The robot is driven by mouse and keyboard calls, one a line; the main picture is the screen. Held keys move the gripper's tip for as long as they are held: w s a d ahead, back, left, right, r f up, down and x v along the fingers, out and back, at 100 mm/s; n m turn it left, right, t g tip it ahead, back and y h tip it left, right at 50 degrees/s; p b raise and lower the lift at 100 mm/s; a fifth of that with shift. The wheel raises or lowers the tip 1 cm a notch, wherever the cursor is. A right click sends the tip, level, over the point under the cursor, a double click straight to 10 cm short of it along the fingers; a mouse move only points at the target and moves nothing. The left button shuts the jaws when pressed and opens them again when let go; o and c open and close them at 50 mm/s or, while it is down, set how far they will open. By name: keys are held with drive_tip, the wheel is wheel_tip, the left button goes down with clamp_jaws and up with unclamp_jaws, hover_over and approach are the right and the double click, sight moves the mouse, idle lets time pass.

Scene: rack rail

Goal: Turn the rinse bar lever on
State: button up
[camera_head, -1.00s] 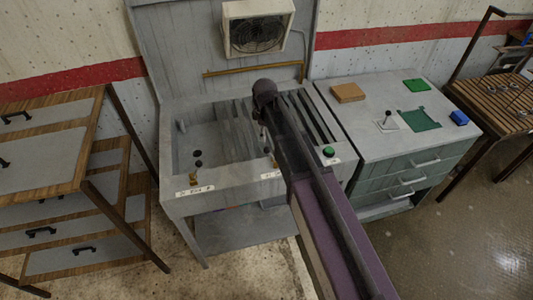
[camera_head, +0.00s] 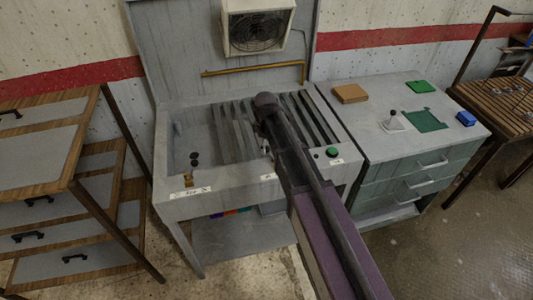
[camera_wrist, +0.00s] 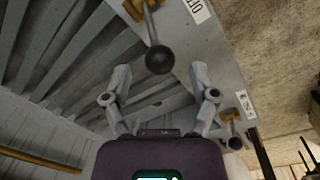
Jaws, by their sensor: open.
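In the wrist view a lever with a black ball knob (camera_wrist: 160,60) on a brass base stands just ahead of my gripper (camera_wrist: 161,78). My gripper is open, its two fingers spread to either side below the knob, with nothing between them. An "OFF" label (camera_wrist: 197,10) lies beside this lever. A second lever with a black knob (camera_wrist: 234,143) and brass base is to the right. In the head view my arm hides the gripper and most of the middle lever; the left lever (camera_head: 194,160) shows on the sink front. I cannot read which lever is the rinse bar.
The grey sink station (camera_head: 225,193) has a slatted rack and a green button (camera_head: 332,152) at its front right. A brass pipe (camera_head: 250,70) runs along its back. A grey cabinet (camera_head: 375,135) stands right, wooden drawers (camera_head: 40,160) left.

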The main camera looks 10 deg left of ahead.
sight(271, 155)
drive_tip(key=shift+w+f+b, duration=0.1)
drive_tip(key=shift+f+b, duration=0.9)
drive_tip(key=shift+f, duration=0.3)
clamp_jaws()
